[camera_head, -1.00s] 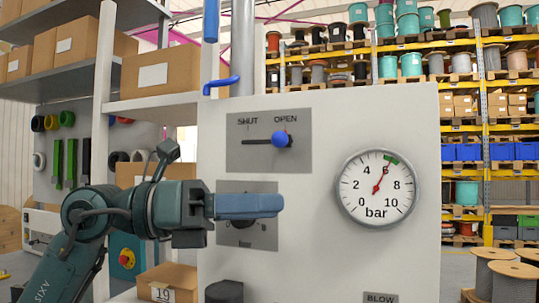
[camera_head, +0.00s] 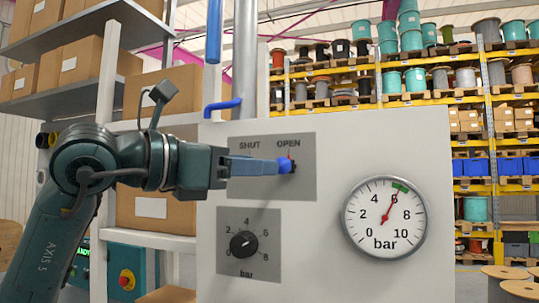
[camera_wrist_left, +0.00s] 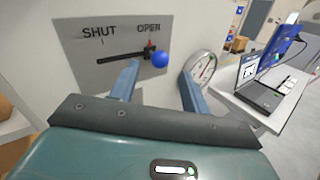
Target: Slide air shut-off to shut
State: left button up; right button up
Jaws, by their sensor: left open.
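The air shut-off slide is on a grey plate (camera_head: 306,142) marked SHUT at left and OPEN at right. Its blue ball knob (camera_head: 284,166) sits at the OPEN end. My left gripper (camera_head: 270,167) comes in level with the slot from the left, with its fingers at the knob and partly covering slot and knob. In the left wrist view the two fingers (camera_wrist_left: 158,82) are spread, and the knob (camera_wrist_left: 160,60) shows ahead in the gap between their tips. Whether a finger touches the knob cannot be told. My right gripper is not in view.
Below the slide is a black pressure dial (camera_head: 243,244). A round bar gauge (camera_head: 385,218) is to the right, its needle near 6. A blue pipe handle (camera_head: 222,108) sits above the panel's left side. Shelving with boxes (camera_head: 160,92) stands behind my left arm.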

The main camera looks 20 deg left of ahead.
aim_at(284, 166)
pick_arm(q)
jog(key=shift+p+x, duration=0.4)
jog(key=shift+x, duration=1.55)
jog(key=shift+c, duration=0.4)
grip_shut()
